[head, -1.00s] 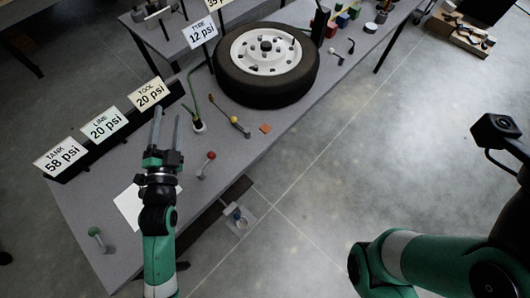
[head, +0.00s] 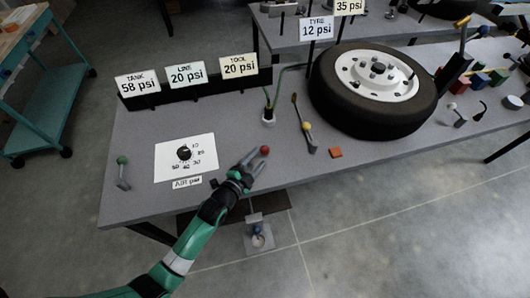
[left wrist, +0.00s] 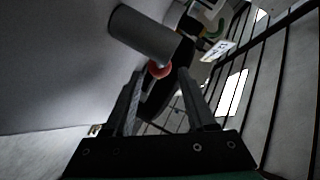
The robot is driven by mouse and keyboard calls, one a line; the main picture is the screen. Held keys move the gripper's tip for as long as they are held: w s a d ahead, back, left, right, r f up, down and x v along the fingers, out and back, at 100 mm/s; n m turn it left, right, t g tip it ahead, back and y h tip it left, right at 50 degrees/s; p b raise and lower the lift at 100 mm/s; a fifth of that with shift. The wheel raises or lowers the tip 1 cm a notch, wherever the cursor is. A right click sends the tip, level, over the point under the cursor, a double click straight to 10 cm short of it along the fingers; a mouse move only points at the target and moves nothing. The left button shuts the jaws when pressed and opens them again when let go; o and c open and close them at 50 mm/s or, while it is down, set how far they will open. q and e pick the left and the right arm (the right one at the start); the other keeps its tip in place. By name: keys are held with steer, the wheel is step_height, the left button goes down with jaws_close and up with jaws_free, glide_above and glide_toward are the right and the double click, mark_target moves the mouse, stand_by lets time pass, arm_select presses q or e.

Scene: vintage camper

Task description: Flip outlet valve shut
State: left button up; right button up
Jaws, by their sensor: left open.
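A lever with a red knob (head: 265,150) stands on the grey workbench (head: 230,110) near its front edge. My left gripper (head: 255,163) is open beside it, its fingertips close to the knob. In the left wrist view the red knob (left wrist: 159,70) shows between the fingertips, in front of a thick grey cylinder (left wrist: 145,35); I cannot tell whether the fingers touch it. Other levers have a green knob (head: 122,160) at the left and a yellow knob (head: 306,127) to the right. No lever is labelled as the outlet valve. My right gripper is out of view.
A dial card (head: 170,150) lies left of the gripper. Pressure signs read tank 58 psi (head: 137,83), line 20 psi (head: 187,75) and tool 20 psi (head: 238,66).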

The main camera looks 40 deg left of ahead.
mark_target(262, 153)
arm_select(q)
steer(key=b+x, duration=0.1)
steer(key=x, duration=0.4)
steer(key=shift+w+f+b, duration=0.1)
steer(key=shift+w+b, duration=0.15)
steer(key=shift+b, duration=0.1)
jaws_close()
stand_by(1.0)
